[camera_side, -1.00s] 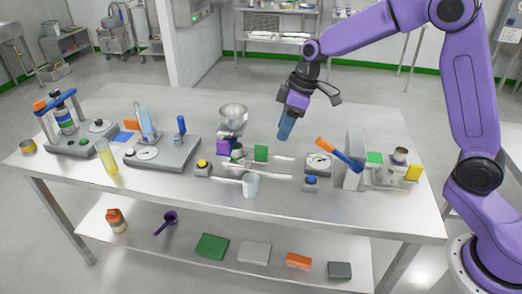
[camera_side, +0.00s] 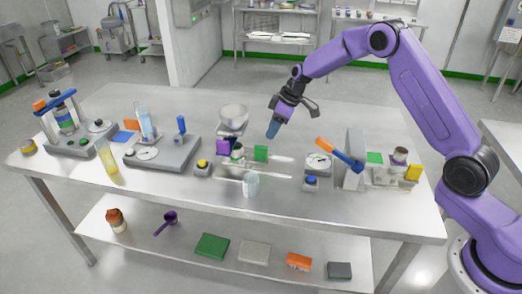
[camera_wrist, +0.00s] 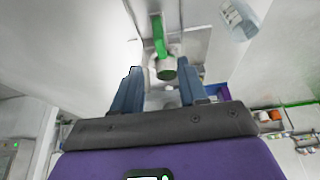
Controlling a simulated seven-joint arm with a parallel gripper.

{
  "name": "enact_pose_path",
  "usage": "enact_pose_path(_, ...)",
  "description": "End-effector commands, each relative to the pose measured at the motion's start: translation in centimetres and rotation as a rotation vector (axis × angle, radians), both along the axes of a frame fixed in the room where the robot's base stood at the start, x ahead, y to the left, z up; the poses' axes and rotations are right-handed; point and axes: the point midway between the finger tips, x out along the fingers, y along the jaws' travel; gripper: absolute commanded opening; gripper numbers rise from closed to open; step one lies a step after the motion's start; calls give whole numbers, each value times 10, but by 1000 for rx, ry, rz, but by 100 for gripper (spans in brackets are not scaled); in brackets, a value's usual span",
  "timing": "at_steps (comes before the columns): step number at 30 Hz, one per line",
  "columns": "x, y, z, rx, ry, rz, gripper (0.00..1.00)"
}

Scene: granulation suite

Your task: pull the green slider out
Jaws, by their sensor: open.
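The green slider shows as an upright green block (camera_side: 261,153) on a pale metal fixture near the middle of the table. In the wrist view a bright green plate (camera_wrist: 158,35) shows top centre, with a darker green round piece (camera_wrist: 166,71) just below it. My gripper (camera_side: 272,134) is in the air above and behind the green block, pointing down, and not touching it. In the wrist view my gripper's two blue fingers (camera_wrist: 158,88) are apart with nothing held between them. Both green parts lie beyond the fingertips. The slider's lower end is hard to make out.
Left of the green block are a purple block (camera_side: 223,147) and a metal bowl (camera_side: 233,115). A clear beaker (camera_side: 251,185) stands in front. To the right are a dial device (camera_side: 318,162) and an orange-and-blue lever (camera_side: 340,153).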

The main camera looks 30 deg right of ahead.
Motion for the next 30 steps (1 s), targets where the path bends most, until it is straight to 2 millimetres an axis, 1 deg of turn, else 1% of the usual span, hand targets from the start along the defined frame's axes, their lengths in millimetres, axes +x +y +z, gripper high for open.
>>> enact_pose_path(1,3,4,-11,1,2,1,43)
enact_pose_path(6,11,12,-40,0,3,2,43)
enact_pose_path(12,20,21,-70,0,2,2,43)
enact_pose_path(15,24,25,-82,0,0,1,43)
enact_pose_path(21,28,28,-96,0,0,0,43)
enact_pose_path(30,29,29,-98,0,-1,0,43)
